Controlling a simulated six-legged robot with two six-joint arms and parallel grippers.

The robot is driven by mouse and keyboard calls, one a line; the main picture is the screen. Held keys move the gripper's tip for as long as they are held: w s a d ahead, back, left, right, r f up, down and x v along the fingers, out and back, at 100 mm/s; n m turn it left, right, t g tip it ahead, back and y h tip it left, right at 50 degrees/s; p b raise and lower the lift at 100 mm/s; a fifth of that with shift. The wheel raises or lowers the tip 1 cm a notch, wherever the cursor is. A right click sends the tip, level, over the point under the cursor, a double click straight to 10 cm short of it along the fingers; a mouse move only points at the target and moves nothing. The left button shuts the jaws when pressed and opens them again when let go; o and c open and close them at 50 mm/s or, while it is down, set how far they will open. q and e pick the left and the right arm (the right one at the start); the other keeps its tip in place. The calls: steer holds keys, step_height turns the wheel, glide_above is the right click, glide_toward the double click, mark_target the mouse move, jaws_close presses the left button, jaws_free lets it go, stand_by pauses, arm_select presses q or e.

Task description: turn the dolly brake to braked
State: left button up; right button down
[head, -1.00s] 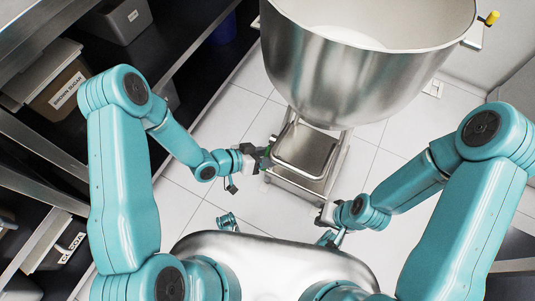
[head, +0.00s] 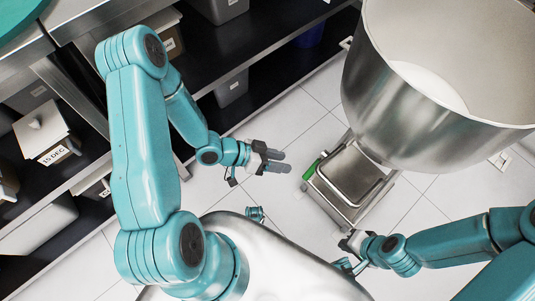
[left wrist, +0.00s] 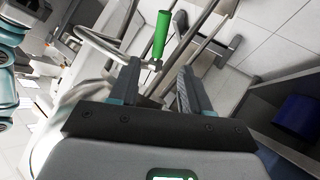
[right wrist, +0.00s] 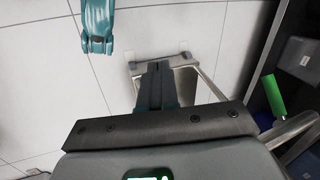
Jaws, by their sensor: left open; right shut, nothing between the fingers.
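The dolly (head: 337,213) is a steel frame under the mixing bowl. Its brake lever has a green handle (head: 311,169) on the dolly's left side. The handle stands up just beyond my left fingertips in the left wrist view (left wrist: 161,36), and shows at the right edge of the right wrist view (right wrist: 273,95). My left gripper (head: 275,161) is open and empty, to the left of the handle and apart from it. My right gripper (head: 349,242) is shut and empty by the dolly's near end; its fingers (right wrist: 158,75) overlap the dolly frame in the right wrist view.
The large steel bowl (head: 425,120) overhangs the dolly's far part. Dark shelves (head: 215,70) with bins run along the left and back. A blue bin (head: 309,33) stands under the shelf. White floor tiles (head: 275,205) are clear between the shelves and the dolly.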

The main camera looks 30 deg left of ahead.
arm_select(q)
steer(key=shift+p+v, duration=0.35)
steer(key=shift+v, duration=1.55)
steer(key=shift+o, duration=0.2)
